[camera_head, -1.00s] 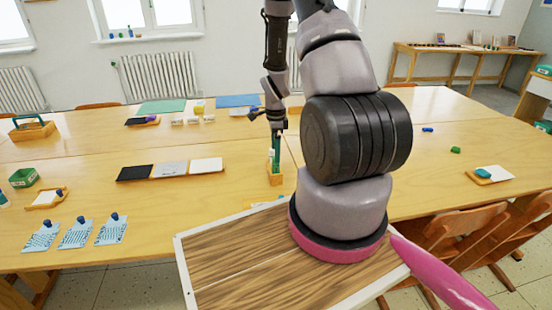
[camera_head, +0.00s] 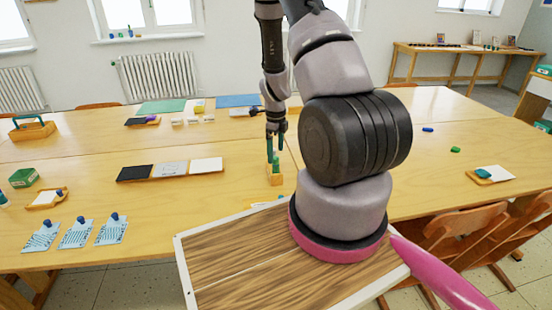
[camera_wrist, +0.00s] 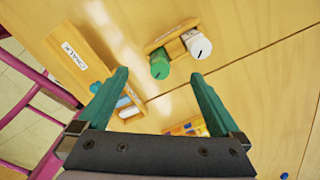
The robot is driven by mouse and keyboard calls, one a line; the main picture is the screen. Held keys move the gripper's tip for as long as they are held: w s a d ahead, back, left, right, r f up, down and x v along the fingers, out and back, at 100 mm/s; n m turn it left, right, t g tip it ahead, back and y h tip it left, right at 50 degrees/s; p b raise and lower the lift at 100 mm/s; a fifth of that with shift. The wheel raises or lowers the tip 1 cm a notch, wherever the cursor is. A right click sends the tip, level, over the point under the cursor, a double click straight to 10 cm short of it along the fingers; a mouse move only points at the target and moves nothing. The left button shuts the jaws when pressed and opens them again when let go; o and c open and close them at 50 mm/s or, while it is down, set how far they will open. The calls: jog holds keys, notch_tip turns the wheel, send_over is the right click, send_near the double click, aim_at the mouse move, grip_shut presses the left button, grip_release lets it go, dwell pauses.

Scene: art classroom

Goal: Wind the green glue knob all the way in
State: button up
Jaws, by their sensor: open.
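The green glue knob (camera_wrist: 159,68) shows in the wrist view as a round end with a dark line across it, in a wooden holder (camera_wrist: 165,38). A white knob (camera_wrist: 200,47) with a similar dark line sits beside it. My gripper (camera_wrist: 160,76) is open; its two green fingers are apart, with the green knob between their tips in the picture. I cannot tell whether they touch it. In the head view my gripper (camera_head: 275,158) points down above the small wooden holder (camera_head: 275,180), with green showing between and below the fingers.
A tray of black, grey and white squares (camera_head: 170,169) lies left of the holder. Several cards with blue-knobbed stamps lie at the front left. A green box (camera_head: 24,178) stands at far left.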

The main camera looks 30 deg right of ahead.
jog(key=shift+f, duration=0.95)
jog(key=c, duration=1.4)
jog(key=shift+c, duration=0.2)
jog(key=n, duration=0.6)
jog(key=shift+n, duration=0.3)
jog(key=n, duration=0.4)
jog(key=shift+n, duration=0.4)
